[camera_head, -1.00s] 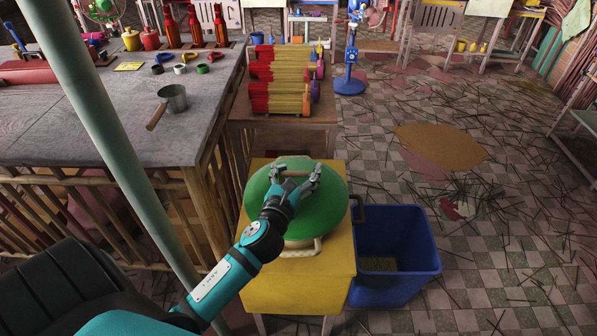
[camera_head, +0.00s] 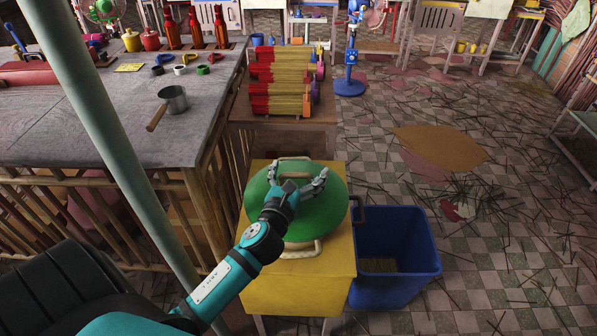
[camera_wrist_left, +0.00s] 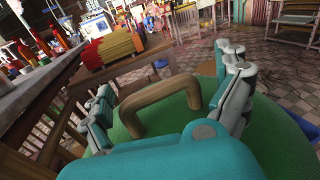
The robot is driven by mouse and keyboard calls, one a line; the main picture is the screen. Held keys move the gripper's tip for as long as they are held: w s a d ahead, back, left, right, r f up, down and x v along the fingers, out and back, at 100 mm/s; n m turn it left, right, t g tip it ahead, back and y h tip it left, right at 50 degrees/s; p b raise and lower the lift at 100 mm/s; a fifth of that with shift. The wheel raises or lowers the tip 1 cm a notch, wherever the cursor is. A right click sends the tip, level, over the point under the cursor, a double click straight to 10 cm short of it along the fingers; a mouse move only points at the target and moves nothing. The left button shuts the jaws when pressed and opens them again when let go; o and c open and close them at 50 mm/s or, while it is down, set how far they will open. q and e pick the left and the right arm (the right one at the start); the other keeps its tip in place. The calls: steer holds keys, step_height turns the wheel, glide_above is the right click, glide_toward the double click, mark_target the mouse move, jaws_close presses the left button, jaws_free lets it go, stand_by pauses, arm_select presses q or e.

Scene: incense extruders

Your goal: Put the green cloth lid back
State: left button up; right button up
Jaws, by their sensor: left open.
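The green cloth lid (camera_head: 325,213) is a round green disc lying on top of the yellow stand (camera_head: 300,287). A beige loop handle shows at its near side and another at its far side. My left gripper (camera_head: 304,178) is over the lid with its fingers spread open. In the left wrist view the lid (camera_wrist_left: 268,140) fills the lower part, and a tan handle (camera_wrist_left: 155,98) stands up between the open fingers of my left gripper (camera_wrist_left: 165,95). I cannot tell whether the fingers touch it. My right gripper is not in view.
A blue bin (camera_head: 395,262) stands right beside the yellow stand. A grey table (camera_head: 90,125) with a small pan (camera_head: 172,99) is at left. Bundles of incense sticks (camera_head: 280,85) lie on a low table behind. Sticks litter the tiled floor at right.

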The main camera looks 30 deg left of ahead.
arm_select(q)
steer(key=shift+r, duration=0.1)
steer(key=shift+s, duration=0.15)
steer(key=b+v, duration=0.1)
steer(key=v, duration=0.9)
steer(key=shift+s+d, duration=0.2)
steer(key=shift+s, duration=0.1)
steer(key=shift+s+d, duration=0.15)
steer(key=shift+s, duration=0.35)
steer(key=shift+s, duration=0.1)
